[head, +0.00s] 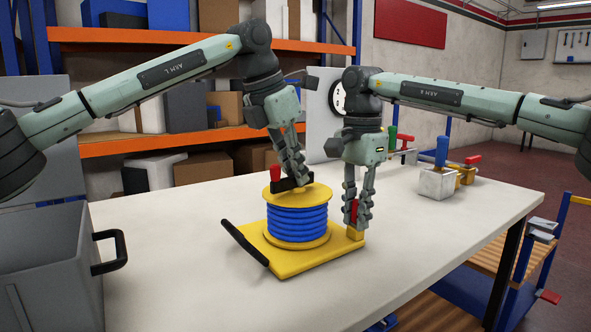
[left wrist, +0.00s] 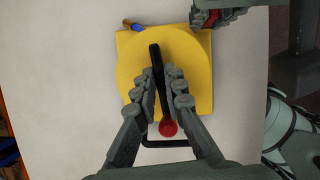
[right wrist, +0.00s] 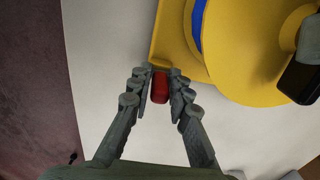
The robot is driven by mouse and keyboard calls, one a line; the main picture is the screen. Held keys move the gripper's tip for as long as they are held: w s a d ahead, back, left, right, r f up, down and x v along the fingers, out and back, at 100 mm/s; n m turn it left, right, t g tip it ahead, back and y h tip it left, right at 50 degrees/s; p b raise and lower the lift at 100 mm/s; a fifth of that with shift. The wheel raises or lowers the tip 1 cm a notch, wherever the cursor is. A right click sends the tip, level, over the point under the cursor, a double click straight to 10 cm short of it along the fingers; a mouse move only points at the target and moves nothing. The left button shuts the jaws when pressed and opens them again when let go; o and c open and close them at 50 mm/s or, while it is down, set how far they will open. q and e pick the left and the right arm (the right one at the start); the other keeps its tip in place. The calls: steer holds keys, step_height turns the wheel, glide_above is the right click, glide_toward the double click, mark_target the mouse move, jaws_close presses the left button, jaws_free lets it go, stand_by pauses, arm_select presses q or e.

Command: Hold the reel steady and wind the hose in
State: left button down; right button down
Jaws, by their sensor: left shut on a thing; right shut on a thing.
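The yellow reel (head: 297,238) stands upright on a yellow base plate (head: 288,268) with blue hose (head: 297,219) wound around its drum. A black crank arm (left wrist: 155,62) with a red knob (left wrist: 168,128) lies across the reel's top; the knob also shows in the head view (head: 276,172). My left gripper (head: 301,184) is shut on the crank arm from above. My right gripper (head: 357,220) is shut on a red grip (right wrist: 159,88) at the base plate's right corner, beside the reel. In the left wrist view a short blue hose end (left wrist: 132,25) shows at the plate's edge.
A grey bin (head: 50,265) with a black handle stands at the left. Clamps with red, green and blue handles (head: 442,152) stand at the table's back right.

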arm_select(q)
steer(key=shift+a+m, duration=0.15)
steer(key=shift+m, duration=0.35)
arm_select(e)
steer(key=shift+d, duration=0.15)
arm_select(q)
steer(key=c, duration=1.6)
jaws_free()
steer(key=v, duration=1.2)
steer(key=shift+w+a, duration=0.15)
steer(key=shift+w, duration=0.1)
arm_select(e)
steer(key=c, duration=1.3)
jaws_free()
steer(key=shift+c, duration=0.2)
